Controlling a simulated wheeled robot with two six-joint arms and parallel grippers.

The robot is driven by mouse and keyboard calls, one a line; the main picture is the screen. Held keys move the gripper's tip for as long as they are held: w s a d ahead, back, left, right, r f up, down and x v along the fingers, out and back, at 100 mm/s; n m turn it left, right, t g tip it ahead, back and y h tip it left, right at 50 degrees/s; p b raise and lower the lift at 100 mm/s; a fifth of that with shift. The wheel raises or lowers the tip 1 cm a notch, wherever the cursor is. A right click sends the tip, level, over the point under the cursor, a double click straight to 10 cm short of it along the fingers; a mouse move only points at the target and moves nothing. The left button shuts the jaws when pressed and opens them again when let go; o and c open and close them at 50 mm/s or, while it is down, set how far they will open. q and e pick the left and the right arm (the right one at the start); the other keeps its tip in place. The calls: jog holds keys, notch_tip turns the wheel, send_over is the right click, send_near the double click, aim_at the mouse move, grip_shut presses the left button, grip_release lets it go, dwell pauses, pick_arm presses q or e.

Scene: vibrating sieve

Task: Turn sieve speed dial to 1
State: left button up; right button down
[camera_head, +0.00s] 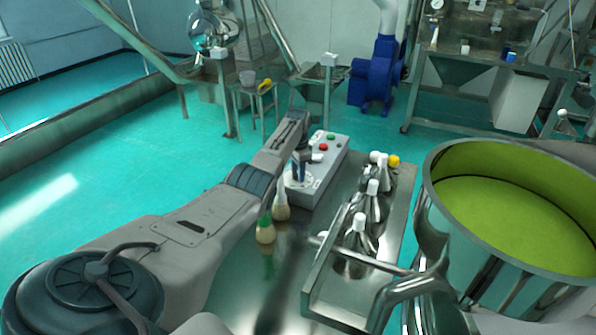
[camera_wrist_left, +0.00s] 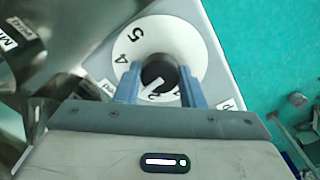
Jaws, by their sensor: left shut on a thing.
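The speed dial is a white numbered disc (camera_head: 304,184) on top of a grey control box (camera_head: 323,180). In the left wrist view, the disc (camera_wrist_left: 142,42) shows 5 and 4 clearly, with a partly hidden numeral close to the gripper. A black knob (camera_wrist_left: 158,71) with a white pointer mark sits at its centre. The mark points toward the gripper side, slightly left; its exact reading is unclear. My left gripper (camera_head: 299,172) is over the dial, its blue fingers (camera_wrist_left: 160,84) shut on the knob from both sides. My right gripper is not in view.
A green-capped bottle (camera_head: 265,230) and a white-topped bottle (camera_head: 282,203) stand beside my left arm. A metal rack (camera_head: 325,285) with several white-capped flasks is right of the box. The large round sieve (camera_head: 432,185) with green contents stands further right. Green and red buttons (camera_head: 323,147) sit behind the dial.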

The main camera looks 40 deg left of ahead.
pick_arm(q)
jog(key=n+p, duration=0.1)
jog(key=n, duration=0.3)
jog(key=shift+s, duration=0.1)
jog(key=n+p, duration=0.1)
jog(key=n, duration=0.3)
jog(key=shift+n, duration=0.4)
jog(key=n, duration=0.4)
jog(key=shift+f+n+p, duration=0.1)
jog(key=shift+n+p, duration=0.2)
jog(key=shift+p, duration=0.1)
jog(key=shift+n, duration=1.6)
jog(key=o, duration=1)
jog(key=shift+n, duration=0.3)
